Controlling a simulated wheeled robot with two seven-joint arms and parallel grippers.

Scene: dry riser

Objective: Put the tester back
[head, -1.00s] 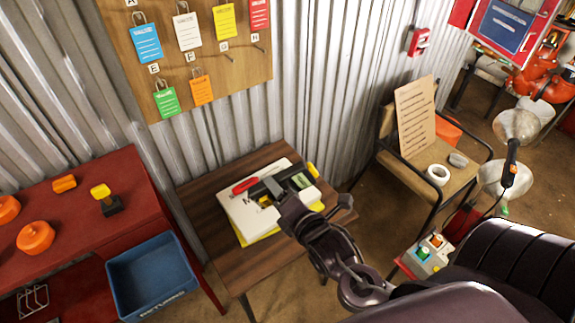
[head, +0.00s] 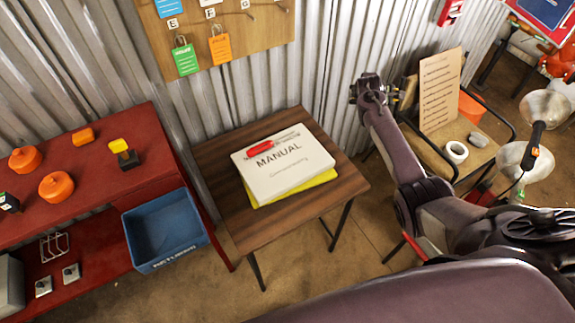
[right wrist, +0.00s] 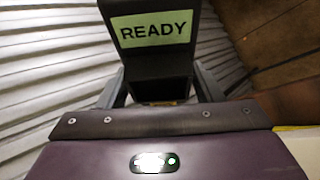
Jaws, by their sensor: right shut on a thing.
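The tester (right wrist: 153,28) is a dark block with a green label reading READY, seen in the right wrist view. My right gripper (right wrist: 160,88) is shut on it, with one finger on each side. In the head view my right gripper (head: 370,88) is raised in front of the corrugated wall, right of the wooden table (head: 240,230). The tester is not clearly visible there, hidden by the gripper. My left gripper is not in view.
A manual (head: 290,172) with a red object (head: 273,145) on it lies on a yellow item on the table. A blue bin (head: 165,230) stands left, by a red bench (head: 110,185) with orange parts. A chair (head: 440,145) holds a card and tape roll.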

